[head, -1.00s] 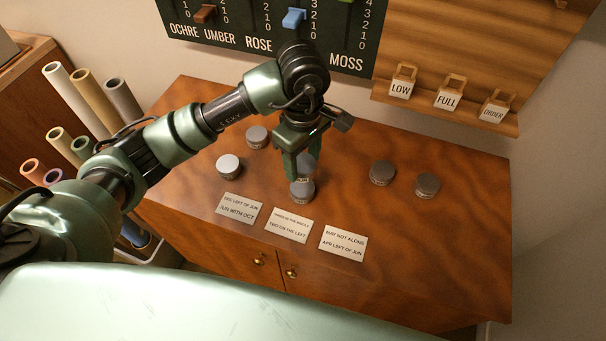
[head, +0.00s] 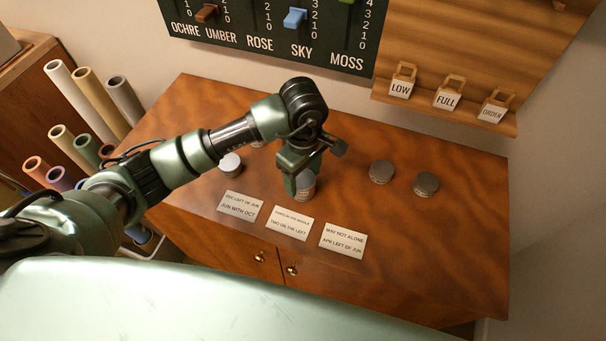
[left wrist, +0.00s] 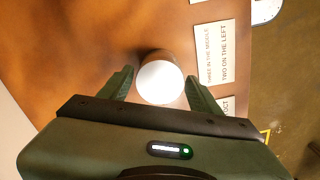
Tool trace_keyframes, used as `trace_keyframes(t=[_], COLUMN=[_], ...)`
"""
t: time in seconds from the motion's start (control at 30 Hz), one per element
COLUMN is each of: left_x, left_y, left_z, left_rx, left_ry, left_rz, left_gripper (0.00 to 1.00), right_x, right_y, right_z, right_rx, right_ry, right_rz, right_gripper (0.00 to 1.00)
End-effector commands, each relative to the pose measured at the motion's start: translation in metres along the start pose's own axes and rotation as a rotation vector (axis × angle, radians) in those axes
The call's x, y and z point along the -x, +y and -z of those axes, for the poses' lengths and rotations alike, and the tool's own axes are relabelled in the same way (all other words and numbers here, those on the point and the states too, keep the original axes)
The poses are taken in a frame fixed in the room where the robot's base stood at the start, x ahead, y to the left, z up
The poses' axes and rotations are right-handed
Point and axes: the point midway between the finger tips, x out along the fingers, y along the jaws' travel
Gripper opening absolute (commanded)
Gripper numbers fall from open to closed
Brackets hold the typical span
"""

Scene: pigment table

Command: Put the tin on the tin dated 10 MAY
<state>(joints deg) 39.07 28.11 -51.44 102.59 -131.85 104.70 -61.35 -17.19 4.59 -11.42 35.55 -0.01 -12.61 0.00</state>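Below my left gripper (head: 302,188), in the middle of the table, a grey tin (head: 307,179) appears to rest on another tin (head: 305,195), partly hidden by a finger. In the left wrist view, the pale round top of the upper tin (left wrist: 160,83) lies between two green fingers. The fingers stand apart, with a narrow gap beside the tin, so the gripper looks open around it. No date can be read on any tin. My right gripper is not in view.
Other tins stand at left (head: 230,163), right (head: 381,172) and far right (head: 426,184); one behind my arm is mostly hidden. Printed cards (head: 240,206) (head: 289,223) (head: 343,240) lie along the front. The table's (head: 450,240) right front is clear.

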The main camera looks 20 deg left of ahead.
Motion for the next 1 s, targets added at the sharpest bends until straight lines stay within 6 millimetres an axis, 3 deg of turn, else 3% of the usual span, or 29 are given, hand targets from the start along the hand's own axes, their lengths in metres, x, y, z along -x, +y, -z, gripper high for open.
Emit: trace_keyframes(t=[0.47, 0.8, 1.0], left_x=[0.009, 0.077, 0.112], left_y=[0.001, 0.002, 0.001], left_z=[0.001, 0.001, 0.001], left_rx=[0.001, -0.001, 0.000], left_ry=[0.001, 0.004, 0.004], left_rz=[-0.003, -0.008, -0.005], left_gripper=[0.74, 0.74, 0.74], right_x=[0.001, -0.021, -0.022], right_y=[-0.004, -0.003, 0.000], right_z=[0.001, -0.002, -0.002], right_rx=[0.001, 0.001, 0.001], right_ry=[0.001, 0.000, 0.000], right_rz=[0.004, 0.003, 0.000], right_gripper=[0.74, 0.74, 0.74])
